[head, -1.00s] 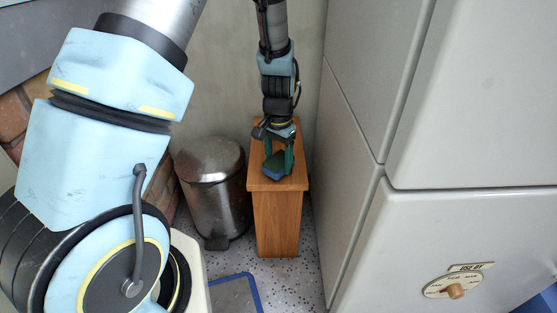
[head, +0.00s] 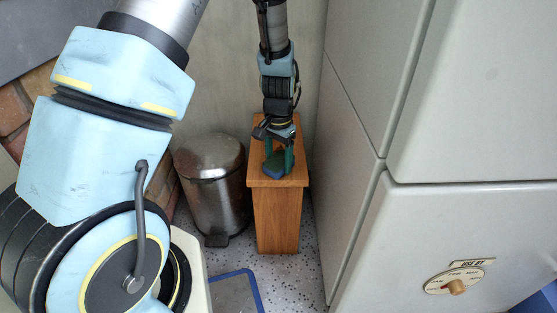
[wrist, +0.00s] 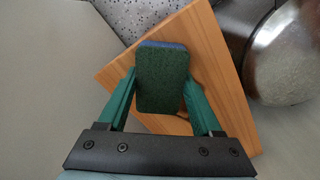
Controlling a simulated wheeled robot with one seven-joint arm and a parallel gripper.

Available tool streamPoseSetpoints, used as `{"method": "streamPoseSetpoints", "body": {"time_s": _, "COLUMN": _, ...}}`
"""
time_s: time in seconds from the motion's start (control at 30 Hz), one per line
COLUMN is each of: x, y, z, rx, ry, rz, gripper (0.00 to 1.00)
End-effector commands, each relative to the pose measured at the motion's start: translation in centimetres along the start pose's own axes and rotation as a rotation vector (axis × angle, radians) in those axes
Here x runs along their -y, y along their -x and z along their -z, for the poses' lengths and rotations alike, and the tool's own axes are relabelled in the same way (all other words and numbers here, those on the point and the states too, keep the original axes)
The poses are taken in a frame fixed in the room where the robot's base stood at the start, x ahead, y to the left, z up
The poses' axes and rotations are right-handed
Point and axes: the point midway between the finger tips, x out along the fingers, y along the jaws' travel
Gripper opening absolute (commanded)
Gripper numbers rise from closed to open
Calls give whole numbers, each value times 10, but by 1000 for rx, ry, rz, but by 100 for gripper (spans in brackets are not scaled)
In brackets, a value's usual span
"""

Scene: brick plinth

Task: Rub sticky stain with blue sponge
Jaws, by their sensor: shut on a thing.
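The blue sponge (head: 274,174) has a dark green scouring face on top, which fills the middle of the wrist view (wrist: 162,82). My gripper (head: 278,162) points down over the wooden plinth top and is shut on the sponge, one green finger on each side. The sponge is at the front part of the top (wrist: 115,75); I cannot tell whether it presses on the wood. A small pale and dark patch (wrist: 183,114) shows on the wood beside the sponge's near end in the wrist view; it may be the stain. The sponge hides the wood beneath it.
A steel pedal bin (head: 212,185) stands close on the plinth's left. A pale cabinet wall (head: 350,170) rises close on its right. A blue-edged grey mat (head: 235,293) lies on the speckled floor in front. The rest of the plinth top is bare.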

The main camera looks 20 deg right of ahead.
Motion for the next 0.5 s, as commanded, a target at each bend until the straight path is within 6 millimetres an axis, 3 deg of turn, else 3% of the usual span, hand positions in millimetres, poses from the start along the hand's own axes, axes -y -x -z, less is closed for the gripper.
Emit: {"method": "streamPoseSetpoints", "body": {"time_s": 0.5, "x": 24, "y": 1, "z": 29, "rx": -1, "ry": 0, "rz": 0, "gripper": 22}}
